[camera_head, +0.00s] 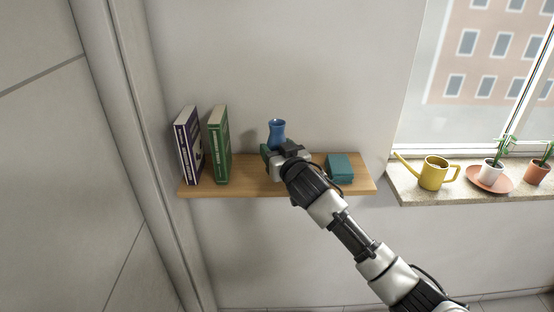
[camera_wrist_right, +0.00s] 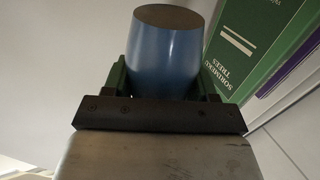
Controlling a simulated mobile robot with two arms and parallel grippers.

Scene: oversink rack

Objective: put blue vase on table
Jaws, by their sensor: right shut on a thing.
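The blue vase (camera_head: 277,131) is at the wooden wall shelf (camera_head: 250,187), between the books and a teal box. It also shows in the right wrist view (camera_wrist_right: 165,58), large and close, between the green fingers. My right gripper (camera_head: 279,147) reaches to the shelf from the lower right and is shut on the vase. The gripper hides the vase's lower part in the head view, so I cannot tell whether the vase touches the shelf. My left gripper is not in view. No table shows in these frames.
A purple book (camera_head: 188,146) and a green book (camera_head: 219,145) stand upright at the shelf's left. A teal box (camera_head: 339,167) lies at its right. The windowsill (camera_head: 425,194) holds a yellow watering can (camera_head: 433,174) and potted plants (camera_head: 491,172).

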